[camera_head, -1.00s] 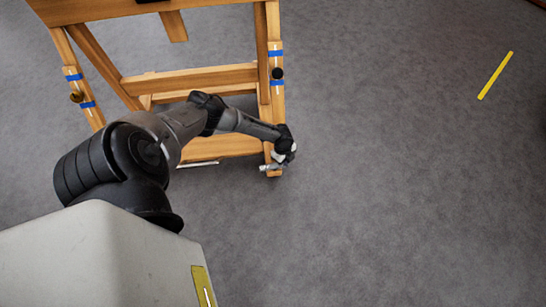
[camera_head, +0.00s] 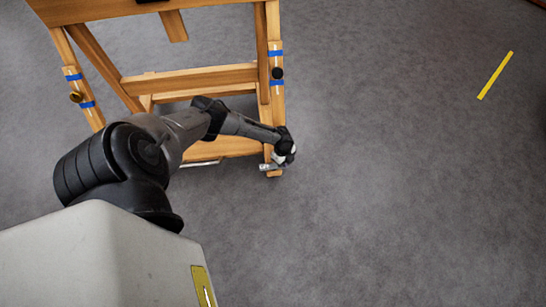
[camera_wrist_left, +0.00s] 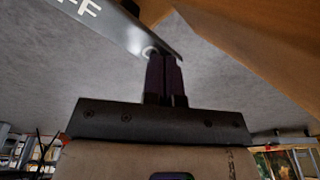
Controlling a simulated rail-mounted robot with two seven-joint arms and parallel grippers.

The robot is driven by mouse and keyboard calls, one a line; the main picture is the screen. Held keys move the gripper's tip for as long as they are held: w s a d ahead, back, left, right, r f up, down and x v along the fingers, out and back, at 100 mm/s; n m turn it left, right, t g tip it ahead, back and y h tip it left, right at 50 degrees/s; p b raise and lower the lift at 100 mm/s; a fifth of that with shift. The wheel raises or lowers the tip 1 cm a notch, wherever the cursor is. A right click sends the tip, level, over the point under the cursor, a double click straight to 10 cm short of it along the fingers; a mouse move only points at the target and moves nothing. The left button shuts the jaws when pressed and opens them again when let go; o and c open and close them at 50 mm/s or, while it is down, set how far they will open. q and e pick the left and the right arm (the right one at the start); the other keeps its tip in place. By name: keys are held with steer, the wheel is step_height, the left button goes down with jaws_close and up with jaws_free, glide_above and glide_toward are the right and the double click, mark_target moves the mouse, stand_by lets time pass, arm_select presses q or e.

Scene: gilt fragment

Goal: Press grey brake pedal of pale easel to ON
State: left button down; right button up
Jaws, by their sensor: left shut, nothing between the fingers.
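The pale wooden easel (camera_head: 190,78) stands at the upper left of the head view. At the foot of its right leg, a small grey piece, seemingly the brake pedal (camera_head: 266,167), shows beside my left gripper (camera_head: 279,163). In the left wrist view the grey pedal (camera_wrist_left: 112,22) is a flat plate with white letters "FF" showing, the rest cut off. My left gripper (camera_wrist_left: 165,58) is shut and empty, its dark fingertips at the pedal's end by a small round fitting. I cannot tell whether they touch. My right gripper is out of view.
The easel's wood (camera_wrist_left: 250,40) rises close on the right in the wrist view. Blue tape bands (camera_head: 276,53) and a black knob (camera_head: 277,73) are on its right leg. Grey floor (camera_head: 400,190) is clear to the right, with a yellow strip (camera_head: 495,76).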

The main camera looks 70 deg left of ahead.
arm_select(q)
steer(key=shift+r+p, duration=1.45)
steer(key=shift+r, duration=0.2)
steer(key=shift+r+p, duration=1.55)
steer(key=shift+r, duration=0.3)
steer(key=shift+f, duration=0.1)
